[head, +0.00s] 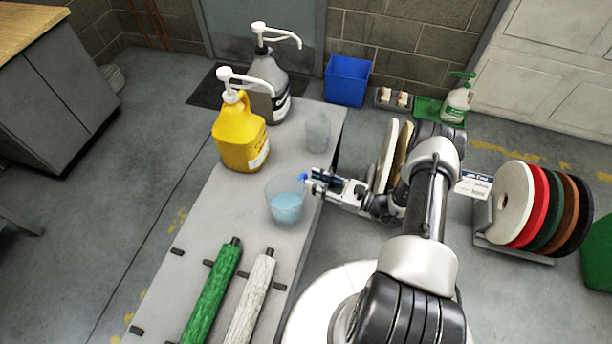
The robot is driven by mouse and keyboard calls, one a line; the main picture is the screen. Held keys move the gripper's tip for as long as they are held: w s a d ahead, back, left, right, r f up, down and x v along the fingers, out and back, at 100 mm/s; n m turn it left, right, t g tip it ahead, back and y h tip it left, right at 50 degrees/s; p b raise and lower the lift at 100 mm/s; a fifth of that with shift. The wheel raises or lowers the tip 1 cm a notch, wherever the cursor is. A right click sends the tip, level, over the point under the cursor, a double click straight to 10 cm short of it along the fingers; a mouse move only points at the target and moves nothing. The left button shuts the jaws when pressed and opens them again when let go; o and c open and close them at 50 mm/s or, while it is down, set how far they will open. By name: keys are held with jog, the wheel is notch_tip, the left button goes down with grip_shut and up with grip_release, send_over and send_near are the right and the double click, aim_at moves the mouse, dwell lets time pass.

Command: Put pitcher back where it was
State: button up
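A clear pitcher-like vessel (285,205) with light blue liquid stands upright on the grey bench (190,235), near its right edge. A second clear vessel (317,131), seemingly empty, stands farther back on the bench; I cannot tell which of the two is called the pitcher. My gripper (308,182) points left at the upper right side of the vessel with the liquid. Its fingertips are at or very near that side, where a small blue part shows. The fingers are too small to tell whether they are closed on it.
A yellow pump jug (239,138) and a grey pump jug (268,82) stand at the back of the bench. Green (212,295) and white (251,300) rollers lie at its front. A blue bin (347,80) and a rack of pads (515,205) are on the floor.

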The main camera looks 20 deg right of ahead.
jog(key=v, duration=0.7)
jog(key=s+a+r+n+g+h, duration=0.1)
jog(key=a+r+n+g, duration=0.3)
jog(key=r, duration=0.5)
jog(key=a+r+n+g, duration=0.3)
jog(key=r+n+g, duration=0.25)
jog(key=r, duration=0.25)
jog(key=s+a+r+n+g+h, duration=0.1)
jog(key=a+r+n+g, duration=0.3)
jog(key=r, duration=0.5)
jog(key=s+r+n+t+h, duration=0.5)
jog(key=s+r+n+h, duration=0.6)
jog(key=s+r+n, duration=0.2)
jog(key=shift+s+a+r+t+p, duration=0.4)
jog(key=shift+s+r, duration=0.7)
jog(key=shift+s, duration=0.8)
jog(key=shift+a, duration=0.15)
